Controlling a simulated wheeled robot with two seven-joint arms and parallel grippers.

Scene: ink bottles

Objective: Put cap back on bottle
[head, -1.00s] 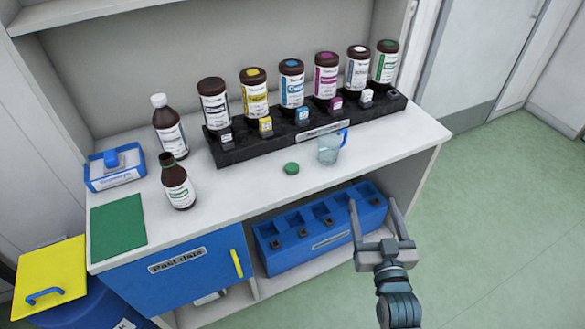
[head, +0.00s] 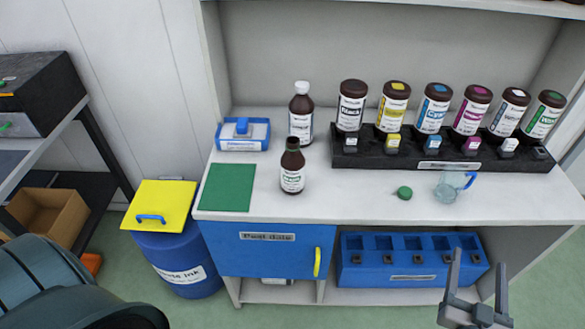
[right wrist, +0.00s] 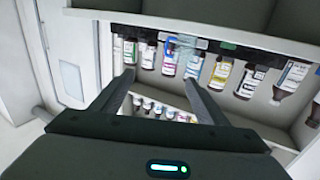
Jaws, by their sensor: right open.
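A small brown bottle (head: 292,172) with a green-and-white label stands upright on the white counter. Its dark neck shows no coloured cap. A round green cap (head: 405,193) lies on the counter to the right of that bottle, just left of a clear cup. My right gripper (head: 478,262) is open and empty, low in front of the counter, right of and below the cap in the head view. Its two spread fingers also show in the right wrist view (right wrist: 157,85), with nothing between them. My left gripper is not in view.
A clear cup with a blue handle (head: 450,186) stands beside the cap. A black rack (head: 380,160) with several ink bottles is behind. A white-capped bottle (head: 301,115), blue-and-white box (head: 243,136) and green mat (head: 228,187) are left. A blue bin rack (head: 355,273) sits on the lower shelf.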

